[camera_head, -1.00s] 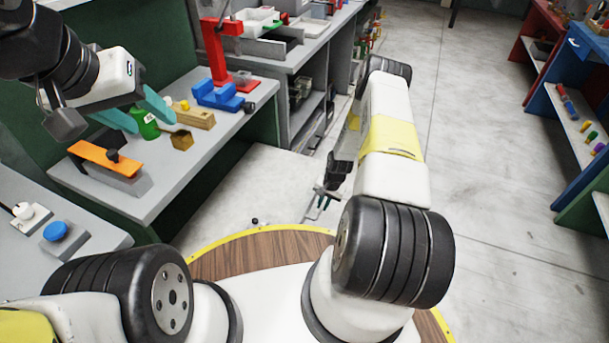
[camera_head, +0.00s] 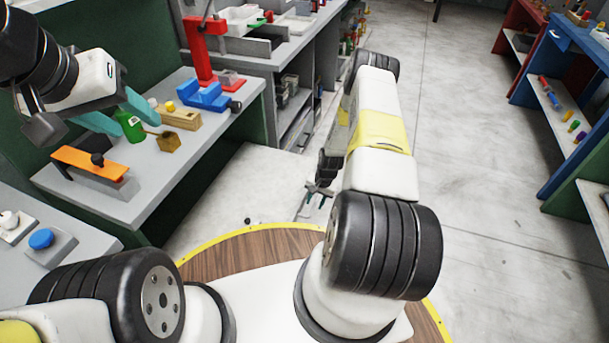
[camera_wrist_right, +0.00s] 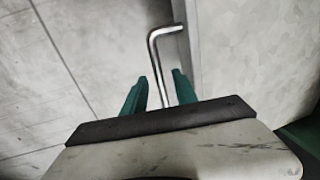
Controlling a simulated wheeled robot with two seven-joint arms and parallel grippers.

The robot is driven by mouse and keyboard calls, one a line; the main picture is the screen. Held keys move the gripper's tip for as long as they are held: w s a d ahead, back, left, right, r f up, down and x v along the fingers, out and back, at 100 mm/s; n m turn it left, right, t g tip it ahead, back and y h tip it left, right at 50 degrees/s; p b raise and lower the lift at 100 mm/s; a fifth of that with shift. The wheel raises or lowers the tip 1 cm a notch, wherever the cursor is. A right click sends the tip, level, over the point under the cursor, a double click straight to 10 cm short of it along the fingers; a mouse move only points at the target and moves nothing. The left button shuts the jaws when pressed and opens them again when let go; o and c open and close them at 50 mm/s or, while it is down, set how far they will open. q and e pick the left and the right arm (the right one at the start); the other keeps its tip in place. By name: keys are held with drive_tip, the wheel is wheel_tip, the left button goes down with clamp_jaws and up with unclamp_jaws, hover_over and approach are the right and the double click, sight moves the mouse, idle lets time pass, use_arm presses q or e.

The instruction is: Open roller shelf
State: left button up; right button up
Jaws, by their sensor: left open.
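In the right wrist view, a bent metal bar handle (camera_wrist_right: 155,62) stands in front of a pale grey panel (camera_wrist_right: 250,50), which may be part of the roller shelf. My right gripper (camera_wrist_right: 162,78) has its two teal fingers on either side of the bar, with gaps visible; contact cannot be told. In the head view my right gripper (camera_head: 312,200) is small and low beside the bench, partly hidden by its arm. My left gripper (camera_head: 141,127) is open above the left bench, its teal fingers near a green bottle (camera_head: 130,126). I cannot tell whether they touch it.
The left bench (camera_head: 150,195) holds an orange-topped block (camera_head: 88,163), a wooden block (camera_head: 180,118) and a blue vise (camera_head: 208,97). A red press (camera_head: 203,55) stands behind. A grey shelved bench (camera_head: 300,65) lies beyond. Open floor (camera_head: 470,200) extends right, towards blue shelves (camera_head: 560,90).

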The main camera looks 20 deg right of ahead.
wheel_tip(320, 180, up, 8)
drive_tip(key=d, duration=0.1)
drive_tip(key=shift+s+f, duration=0.25)
drive_tip(key=shift+s, duration=0.15)
drive_tip(key=shift+d, duration=0.1)
drive_tip(key=a+r+n+t+h, duration=0.1)
drive_tip(key=a+r+n+t, duration=0.2)
drive_tip(key=r, duration=3.2)
drive_tip(key=s+a+r+n, duration=0.1)
drive_tip(key=s+a+r, duration=0.1)
drive_tip(key=s+r, duration=0.35)
drive_tip(key=s+a+r+n, duration=0.1)
drive_tip(key=s+a+r, duration=0.2)
drive_tip(key=r, duration=0.5)
drive_tip(key=s+a+r+n+t, duration=0.1)
drive_tip(key=s+r, duration=0.2)
drive_tip(key=s, duration=0.4)
drive_tip(key=s+a+r+n+t+y, duration=0.1)
drive_tip(key=s+a+r, duration=0.1)
drive_tip(key=s, duration=0.6)
drive_tip(key=shift+a+r+n, duration=0.3)
drive_tip(key=shift+r, duration=0.4)
